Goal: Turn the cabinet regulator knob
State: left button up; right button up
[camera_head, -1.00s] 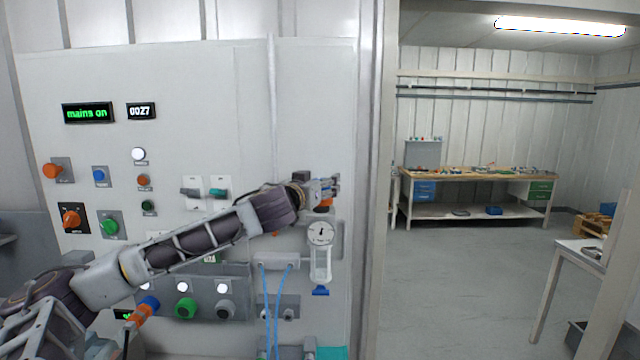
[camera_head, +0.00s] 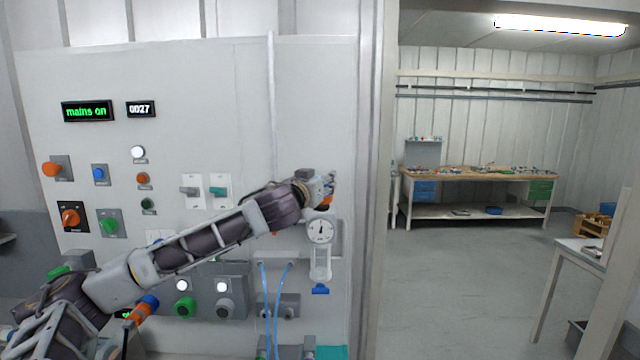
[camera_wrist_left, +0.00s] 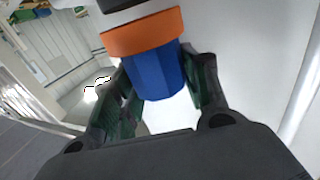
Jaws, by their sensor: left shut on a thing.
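The cabinet regulator knob shows in the left wrist view as a blue ribbed grip (camera_wrist_left: 158,72) below an orange collar (camera_wrist_left: 143,33). My left gripper (camera_wrist_left: 165,88) is shut on the blue grip, one dark finger on each side. In the head view my left gripper (camera_head: 327,186) is at the right side of the panel, just above a round white gauge (camera_head: 320,231). A bit of orange (camera_head: 326,201) shows under the fingers; the rest of the knob is hidden there. My right gripper is not in view.
The grey panel (camera_head: 200,80) carries several knobs, switches and lamps, and a display (camera_head: 87,111) reading "mains on". The wall edge (camera_head: 372,150) stands close right of my gripper. A workbench (camera_head: 480,172) is far behind.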

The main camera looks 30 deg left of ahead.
pick_arm(q)
jog(key=shift+d+f+n+g+y+b, duration=0.1)
jog(key=shift+n+g+y+b, duration=0.4)
jog(key=shift+n+y+b, duration=0.9)
jog(key=shift+n+g+y, duration=0.8)
jog(key=shift+n+y, duration=0.1)
jog(key=shift+y, duration=1)
jog(key=shift+w+d+n+g+y+b, duration=0.15)
jog(key=shift+n+g+y+b, duration=0.55)
jog(key=shift+n+g+y, duration=1.8)
jog(key=shift+g+y, duration=0.2)
jog(key=shift+g, duration=0.2)
jog(key=shift+w+n+g+y+b, duration=0.1)
jog(key=shift+n+g+y+b, duration=0.15)
jog(key=shift+n+g+y, duration=0.75)
jog(key=shift+w+n+g+y+b, duration=0.1)
jog(key=shift+n+g+y+b, duration=0.1)
jog(key=shift+n+g, duration=2)
jog(key=shift+g, duration=1.6)
jog(key=shift+n+g+h+p, duration=0.4)
jog(key=shift+n+g, duration=1.3)
jog(key=shift+g, duration=0.9)
jog(key=o, duration=1)
jog(key=shift+s+r, duration=0.1)
jog(key=shift+r, duration=0.1)
